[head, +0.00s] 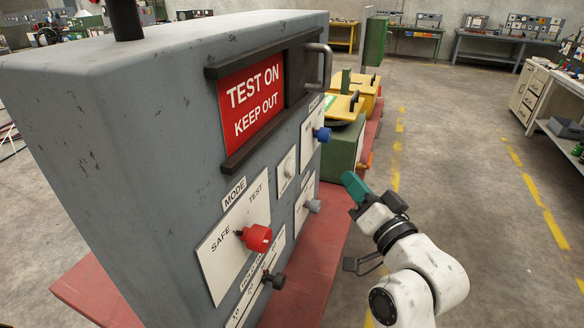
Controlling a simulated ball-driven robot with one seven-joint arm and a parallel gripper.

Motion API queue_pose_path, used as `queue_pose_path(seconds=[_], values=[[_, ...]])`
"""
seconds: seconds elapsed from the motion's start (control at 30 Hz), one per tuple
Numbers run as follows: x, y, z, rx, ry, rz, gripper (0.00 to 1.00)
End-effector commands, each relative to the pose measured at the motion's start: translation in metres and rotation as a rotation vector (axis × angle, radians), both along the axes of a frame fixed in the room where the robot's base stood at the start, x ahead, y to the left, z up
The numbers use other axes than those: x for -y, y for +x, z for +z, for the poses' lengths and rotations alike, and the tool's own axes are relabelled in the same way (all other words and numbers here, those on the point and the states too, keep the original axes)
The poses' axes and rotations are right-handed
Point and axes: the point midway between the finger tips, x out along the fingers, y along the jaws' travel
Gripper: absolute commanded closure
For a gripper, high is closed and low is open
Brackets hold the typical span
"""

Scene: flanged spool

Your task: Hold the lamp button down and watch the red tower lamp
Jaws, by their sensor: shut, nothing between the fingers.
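A grey cabinet (110,130) fills the left side, with its control face turned to the right. A grey round knob or button (313,206) sticks out of a white plate low on that face. A small pale button plate (287,168) is up and left of it. I cannot read which one is the lamp button. A dark post (126,18) rises from the cabinet top and is cut off by the frame edge; no red lamp shows. My gripper (350,182), with teal fingers, is shut and empty, to the right of the grey knob and apart from the panel.
A red mode knob (257,238), a black knob (275,280) and a blue knob (322,134) stick out of the face. A red "TEST ON KEEP OUT" sign (251,97) sits above, beside a dark handle (326,66). Yellow-topped boxes (343,107) stand behind. Floor at right is clear.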

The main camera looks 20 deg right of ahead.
Motion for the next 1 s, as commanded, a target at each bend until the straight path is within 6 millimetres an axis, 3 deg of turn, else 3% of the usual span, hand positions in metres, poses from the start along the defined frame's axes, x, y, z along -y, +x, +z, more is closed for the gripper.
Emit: queue_pose_path(seconds=[0.5,1.0], values=[[-0.053,0.038,-0.001,-0.001,-0.003,0.004,1.0],[-0.066,0.048,0.0,-0.001,-0.001,0.002,1.0]])
